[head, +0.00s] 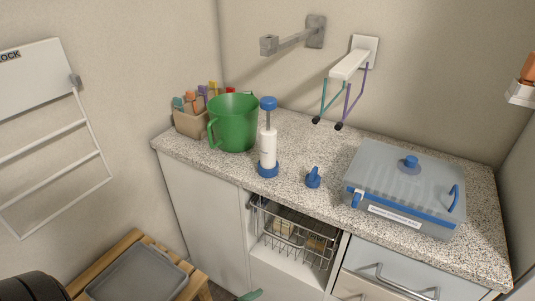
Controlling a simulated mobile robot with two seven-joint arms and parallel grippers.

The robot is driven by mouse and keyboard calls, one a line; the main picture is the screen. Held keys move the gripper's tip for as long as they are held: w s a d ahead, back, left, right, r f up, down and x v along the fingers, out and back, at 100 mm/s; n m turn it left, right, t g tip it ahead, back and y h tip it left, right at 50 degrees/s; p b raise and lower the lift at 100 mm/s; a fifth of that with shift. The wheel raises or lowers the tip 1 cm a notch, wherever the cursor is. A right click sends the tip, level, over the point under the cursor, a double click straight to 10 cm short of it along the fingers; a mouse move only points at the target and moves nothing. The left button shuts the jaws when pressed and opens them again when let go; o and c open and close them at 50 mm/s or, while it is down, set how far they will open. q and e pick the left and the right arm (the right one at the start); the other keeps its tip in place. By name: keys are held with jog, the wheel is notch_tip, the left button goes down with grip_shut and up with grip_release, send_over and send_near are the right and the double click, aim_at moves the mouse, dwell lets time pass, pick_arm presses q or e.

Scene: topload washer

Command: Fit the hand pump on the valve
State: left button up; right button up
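The hand pump (268,148) is a white cylinder with a blue knob on a grey rod and a blue foot. It stands upright on the speckled counter near the front edge. A blue round fitting (410,162), which looks like the valve, sits on the grey lid of a clear box (405,190) to the right. The pump is apart from it. A small blue piece (313,178) with a pointed top stands on the counter between pump and box; I cannot tell what it is.
A green pitcher (233,122) stands left of the pump, beside a tan holder (190,124) of colourful tools. A wall rack (350,65) with hanging cords is above the counter (300,140). An open wire basket (292,240) is below. A grey tray (137,275) lies on a wooden stool.

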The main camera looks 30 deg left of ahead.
pick_arm(q)
jog(key=w+a+r+n+t+y+b, duration=0.15)
jog(key=w+a+r+t, duration=0.25)
jog(key=w+a+r, duration=0.45)
jog(key=n+t+y+b, duration=0.2)
jog(key=t+y, duration=0.1)
send_near(265, 157)
jog(key=w, duration=0.4)
jog(key=w+a, duration=0.1)
jog(key=w, duration=0.1)
jog(key=shift+f+b, duration=0.1)
jog(key=shift+b, duration=0.25)
jog(key=w, duration=0.5)
jog(key=shift+a+b, duration=0.25)
jog(key=shift+b, duration=0.05)
jog(key=shift+w+a, duration=0.1)
jog(key=shift+w, duration=0.5)
pick_arm(e)
jog(key=f, duration=0.1)
jog(key=a+f, duration=0.1)
jog(key=f, duration=0.1)
jog(key=shift+w+a+f, duration=0.15)
jog(key=shift+w+a, duration=0.2)
pick_arm(q)
jog(key=shift+c, duration=0.2)
grip_shut()
pick_arm(e)
jog(key=shift+w, duration=0.1)
